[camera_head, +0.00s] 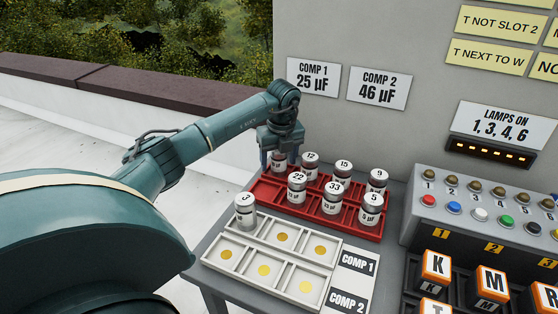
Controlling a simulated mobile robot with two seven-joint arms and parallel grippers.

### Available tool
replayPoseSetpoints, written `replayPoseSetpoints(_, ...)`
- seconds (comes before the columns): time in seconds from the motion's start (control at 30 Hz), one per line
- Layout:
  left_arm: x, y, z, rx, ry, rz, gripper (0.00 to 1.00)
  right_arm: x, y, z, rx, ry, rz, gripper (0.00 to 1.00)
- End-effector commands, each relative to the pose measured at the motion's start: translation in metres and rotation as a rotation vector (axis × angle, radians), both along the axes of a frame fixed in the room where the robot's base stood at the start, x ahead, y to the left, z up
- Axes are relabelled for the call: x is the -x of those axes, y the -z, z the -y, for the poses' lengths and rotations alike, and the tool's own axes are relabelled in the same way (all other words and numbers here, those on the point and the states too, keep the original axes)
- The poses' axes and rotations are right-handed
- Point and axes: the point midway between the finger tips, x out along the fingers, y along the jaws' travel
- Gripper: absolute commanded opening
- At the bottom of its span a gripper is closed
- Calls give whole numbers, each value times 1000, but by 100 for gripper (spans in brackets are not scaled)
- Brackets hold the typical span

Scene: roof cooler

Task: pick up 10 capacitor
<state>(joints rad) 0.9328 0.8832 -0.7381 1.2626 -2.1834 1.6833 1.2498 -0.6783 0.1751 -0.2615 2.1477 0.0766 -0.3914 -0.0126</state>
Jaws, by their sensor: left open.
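A red tray (262,192) on the grey table holds several silver capacitors with white numbered tops. My left gripper (279,158) points down at its back left corner, open, with its fingers on either side of a capacitor (279,165). The gripper hides that one's top, so I cannot read its number. Others in the tray read 12 (310,167), 15 (343,175), 9 (376,184), 22 (297,190), 33 (332,200) and 5 (370,212). I see no readable 10. My right gripper is not in view.
A white tray (240,274) with gold-dotted slots lies in front; a capacitor (245,214) stands in its back left slot. COMP 1 (313,77) and COMP 2 (379,88) signs hang on the wall. A button panel (470,222) and lettered blocks (436,266) stand at right.

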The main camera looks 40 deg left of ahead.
Motion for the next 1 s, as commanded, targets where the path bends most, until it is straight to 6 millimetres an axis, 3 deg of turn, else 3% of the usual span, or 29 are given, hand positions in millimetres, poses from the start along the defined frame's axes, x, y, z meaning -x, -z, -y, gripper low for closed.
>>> replayPoseSetpoints(0.23,0,2,0,0,0,1,65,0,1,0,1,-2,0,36)
replayPoseSetpoints(0.83,-1,1,0,0,0,1,16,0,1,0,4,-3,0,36)
replayPoseSetpoints(1.0,-1,1,0,0,0,2,14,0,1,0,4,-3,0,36)
